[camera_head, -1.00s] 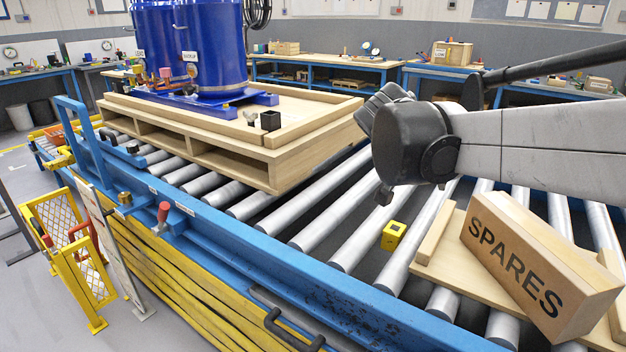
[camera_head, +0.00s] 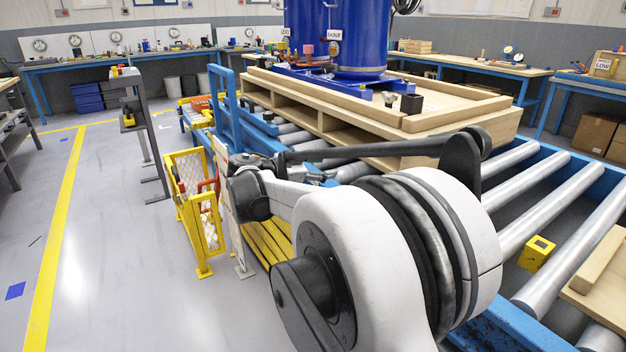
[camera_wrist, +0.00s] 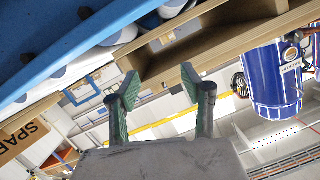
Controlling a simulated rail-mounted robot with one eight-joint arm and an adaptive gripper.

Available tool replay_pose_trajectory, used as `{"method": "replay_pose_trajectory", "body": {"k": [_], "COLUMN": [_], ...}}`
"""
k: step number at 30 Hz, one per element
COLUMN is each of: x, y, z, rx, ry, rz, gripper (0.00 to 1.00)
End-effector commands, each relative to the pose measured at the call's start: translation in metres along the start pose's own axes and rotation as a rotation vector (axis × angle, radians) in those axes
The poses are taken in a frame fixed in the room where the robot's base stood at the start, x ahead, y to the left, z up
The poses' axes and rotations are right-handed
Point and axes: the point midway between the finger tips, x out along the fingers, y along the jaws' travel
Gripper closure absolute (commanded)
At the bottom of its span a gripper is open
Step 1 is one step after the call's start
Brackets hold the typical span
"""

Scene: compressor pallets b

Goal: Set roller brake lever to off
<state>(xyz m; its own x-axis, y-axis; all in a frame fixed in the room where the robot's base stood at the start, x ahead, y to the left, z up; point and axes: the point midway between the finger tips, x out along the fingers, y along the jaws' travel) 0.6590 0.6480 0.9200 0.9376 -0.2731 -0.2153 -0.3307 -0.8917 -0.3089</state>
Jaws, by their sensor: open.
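The roller brake lever is not visible now; my arm covers much of the near conveyor rail in the head view. A second ago a small red-handled lever showed on that blue rail, beside small label plates. In the wrist view my gripper (camera_wrist: 160,82) is open and empty, its two green-padded fingers apart. Beyond the fingers are the wooden pallet (camera_wrist: 215,42) and a blue rail (camera_wrist: 75,45). In the head view I cannot make out the fingers clearly behind my arm.
The pallet (camera_head: 470,138) carries the blue compressor (camera_head: 360,40) on the rollers (camera_head: 545,195). A yellow block (camera_head: 536,254) sits by the rollers. A yellow mesh gate (camera_head: 190,205) with a red handle stands left of the conveyor. The floor (camera_head: 110,200) at left is largely clear.

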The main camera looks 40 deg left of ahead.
Motion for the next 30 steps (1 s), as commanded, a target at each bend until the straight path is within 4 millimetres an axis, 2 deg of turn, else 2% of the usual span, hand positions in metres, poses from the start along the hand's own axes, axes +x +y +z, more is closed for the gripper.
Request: {"method": "replay_pose_trajectory", "body": {"k": [1,6,10,15,20,30], "x": [-0.017,-0.069,-0.102,-0.123,-0.117,-0.060], "y": [-0.014,-0.049,-0.064,-0.071,-0.073,-0.083], "z": [0.026,0.089,0.124,0.143,0.145,0.136], "rx": [0.027,0.141,0.209,0.255,0.263,0.261], "ry": [0.018,0.084,0.116,0.136,0.139,0.138], "rz": [-0.029,-0.119,-0.173,-0.209,-0.213,-0.211], "gripper": [0.58,0.58,0.58,0.58,0.58,0.58]}}
